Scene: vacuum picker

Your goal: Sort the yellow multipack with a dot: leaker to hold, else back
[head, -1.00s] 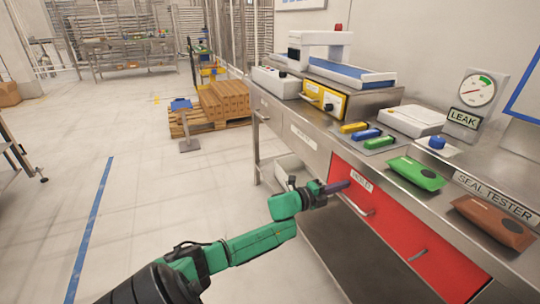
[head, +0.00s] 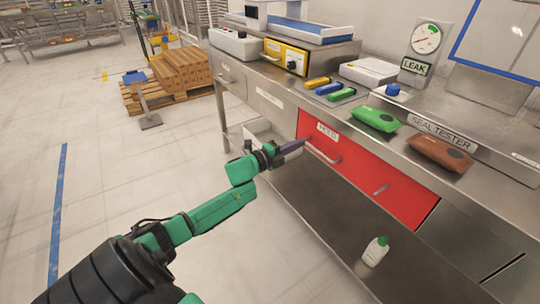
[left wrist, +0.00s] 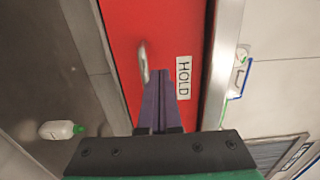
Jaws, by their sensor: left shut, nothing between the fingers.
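My left gripper (head: 301,143) has its fingers shut and empty, in front of the red drawer marked HOLD (head: 385,190). The drawer front looks shut. In the left wrist view the fingertips (left wrist: 159,75) lie between the drawer handle (left wrist: 143,62) and the HOLD label (left wrist: 183,77); I cannot tell whether they touch. No yellow multipack can be made out. A green pack (head: 376,120) and a brown pack (head: 440,154) lie on the counter, each with a dark spot. A gauge marked LEAK (head: 426,39) stands behind them. My right gripper is out of view.
Small yellow (head: 317,83), blue (head: 329,89) and green (head: 341,95) pieces lie on the counter near a yellow control box (head: 285,56). A white bottle with a green cap (head: 375,252) stands on the lower shelf. The floor left of the counter is open, with a pallet of boxes (head: 180,75) behind.

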